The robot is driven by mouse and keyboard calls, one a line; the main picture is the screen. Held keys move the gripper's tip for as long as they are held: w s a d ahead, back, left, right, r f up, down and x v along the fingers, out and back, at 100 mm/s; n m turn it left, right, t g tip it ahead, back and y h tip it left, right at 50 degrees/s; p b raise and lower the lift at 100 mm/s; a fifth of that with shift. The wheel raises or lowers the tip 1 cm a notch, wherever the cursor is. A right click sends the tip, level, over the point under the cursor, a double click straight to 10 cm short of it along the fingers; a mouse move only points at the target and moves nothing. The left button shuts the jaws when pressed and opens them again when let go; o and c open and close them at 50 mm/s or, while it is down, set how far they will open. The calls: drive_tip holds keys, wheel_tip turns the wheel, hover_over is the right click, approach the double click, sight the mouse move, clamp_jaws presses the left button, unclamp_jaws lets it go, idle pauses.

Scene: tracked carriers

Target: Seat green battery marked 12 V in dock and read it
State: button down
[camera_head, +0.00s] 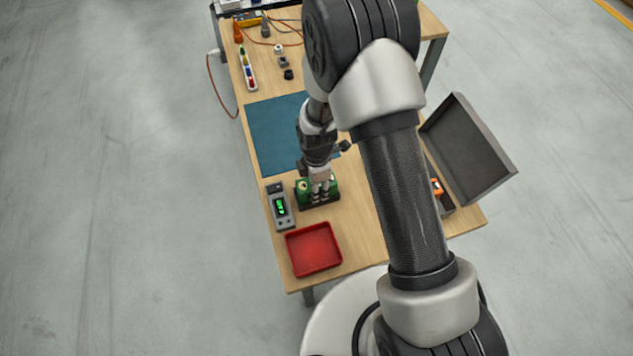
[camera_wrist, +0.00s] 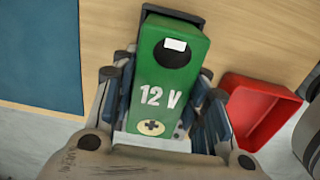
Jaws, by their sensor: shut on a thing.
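The green battery marked 12 V (camera_wrist: 165,75) fills the middle of the wrist view, with a dark round patch, a white tab and a plus sign on its face. My gripper (camera_wrist: 158,88) is shut on it, with fingers on both its sides. In the head view my gripper (camera_head: 320,187) points down over the battery (camera_head: 303,185). A dark dock (camera_head: 318,204) shows around the battery's base; its dark rim shows beyond the battery's far end in the wrist view (camera_wrist: 172,13). I cannot tell how deep the battery sits. A grey meter (camera_head: 281,206) with a lit green display stands at left; its digits are unreadable.
A red tray (camera_head: 314,249) lies at the table's near end. A blue mat (camera_head: 274,130) covers the middle. A grey box with a raised lid (camera_head: 470,148) is at right, with an orange item (camera_head: 437,187) in it. A power strip (camera_head: 248,69) and cables lie farther back.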

drive_tip(key=shift+f, duration=0.15)
drive_tip(key=c, duration=0.9)
unclamp_jaws()
drive_tip(key=shift+c, duration=0.2)
